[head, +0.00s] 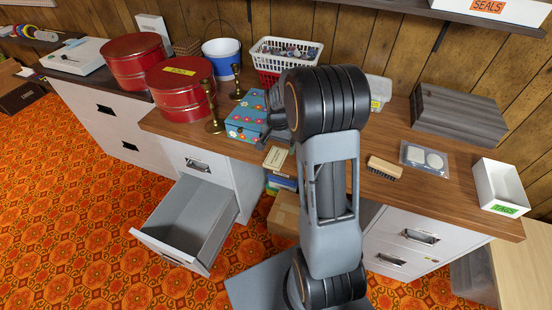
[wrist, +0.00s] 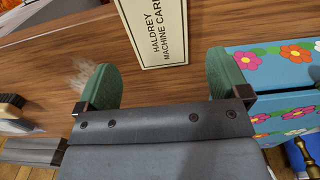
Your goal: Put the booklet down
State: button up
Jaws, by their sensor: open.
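The booklet, cream with a dark border and the words "HALDREY MACHINE CARE", shows in the wrist view (wrist: 157,32), cut off by the top edge. In the head view it is a small pale rectangle (head: 275,158) by the front edge of the wooden desk (head: 400,190); whether it lies fully flat I cannot tell. My gripper (wrist: 160,82) is open, with its green fingers spread wide. The booklet's near end is between and just beyond the fingertips, with a clear gap on the left and a narrower one on the right. In the head view my arm hides most of the gripper.
A blue flowered box (head: 243,122) stands close by, right of my gripper in the wrist view (wrist: 272,85). Brass candlesticks (head: 212,105) stand left of it. A brush (head: 384,168) and a clear pack (head: 424,158) lie right of my arm. An open drawer (head: 190,220) juts out below.

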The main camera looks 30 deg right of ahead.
aim_at(277, 154)
jog(key=shift+a+f, duration=0.1)
jog(key=shift+f, duration=1.6)
jog(key=shift+c, duration=0.2)
jog(key=c, duration=1)
jog(key=shift+r, duration=0.15)
jog(key=shift+c, duration=0.2)
